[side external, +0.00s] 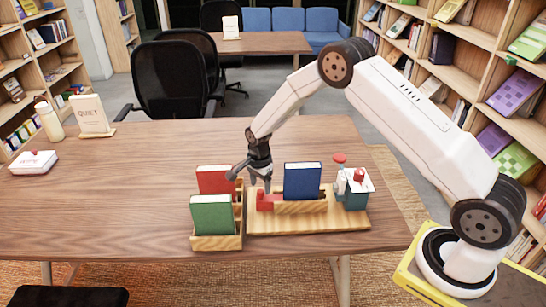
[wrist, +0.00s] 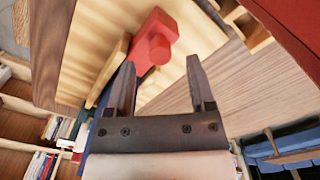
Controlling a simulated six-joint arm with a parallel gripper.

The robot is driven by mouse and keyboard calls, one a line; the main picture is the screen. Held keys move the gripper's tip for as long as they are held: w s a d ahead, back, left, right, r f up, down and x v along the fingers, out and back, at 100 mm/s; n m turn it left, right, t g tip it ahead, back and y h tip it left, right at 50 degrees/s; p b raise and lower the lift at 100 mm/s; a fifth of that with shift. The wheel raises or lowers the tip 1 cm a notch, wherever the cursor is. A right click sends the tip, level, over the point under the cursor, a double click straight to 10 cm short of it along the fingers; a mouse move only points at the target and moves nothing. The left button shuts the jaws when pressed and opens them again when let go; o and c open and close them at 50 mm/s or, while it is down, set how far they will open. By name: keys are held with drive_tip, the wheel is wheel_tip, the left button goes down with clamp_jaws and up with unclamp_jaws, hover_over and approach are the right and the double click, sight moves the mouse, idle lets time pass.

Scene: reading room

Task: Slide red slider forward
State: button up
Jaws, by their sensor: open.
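The red slider (side external: 265,201) is a small red block with a raised rounded part, on the left part of a light wooden board (side external: 340,222). In the wrist view the red slider (wrist: 152,42) shows just beyond the fingertips, a little left of the middle of the gap. My gripper (side external: 254,181) is just above and left of the slider. In the wrist view its two fingers (wrist: 160,66) are apart with nothing between them. Whether a finger touches the slider cannot be told. A blue book (side external: 303,181) stands upright on the board, to the right of the slider.
A wooden rack (side external: 217,243) with a red book (side external: 214,180) and a green book (side external: 211,214) stands close left of the board. A teal box (side external: 355,190) with red-topped parts stands at the board's right end.

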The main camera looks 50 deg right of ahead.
sight(270, 199)
drive_tip(key=shift+f, duration=1.3)
clamp_jaws()
idle(0.5)
